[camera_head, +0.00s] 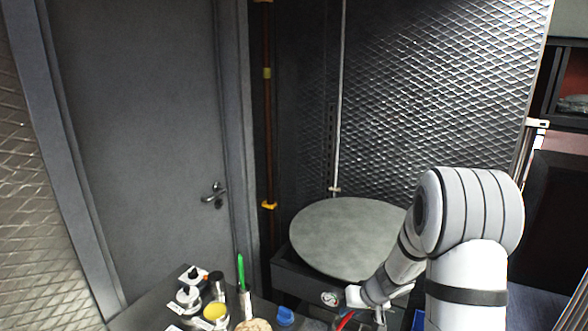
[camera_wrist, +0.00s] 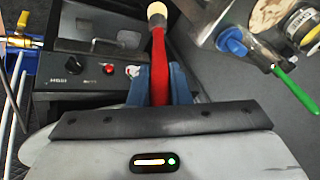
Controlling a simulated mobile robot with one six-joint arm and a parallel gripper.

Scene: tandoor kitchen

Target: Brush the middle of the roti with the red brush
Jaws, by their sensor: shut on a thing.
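The red brush (camera_wrist: 159,60) stands between the fingers of my gripper (camera_wrist: 162,80) in the wrist view, its pale bristle end (camera_wrist: 157,10) pointing away from the gripper. My gripper is shut on its red handle. In the head view my gripper (camera_head: 350,300) is low, right of the counter items, with a bit of red brush (camera_head: 345,318) showing. The roti (camera_head: 253,326) is tan and cut off by the bottom edge of the head view. Part of it shows at the top right of the wrist view (camera_wrist: 268,12). The brush is apart from the roti.
A green-handled tool (camera_head: 241,272) stands upright near a blue object (camera_head: 286,316) on the counter (camera_head: 150,318). A bowl with yellow contents (camera_head: 214,312) and several jars stand left of it. A large round grey lid (camera_head: 350,235) tops the dark unit behind my gripper.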

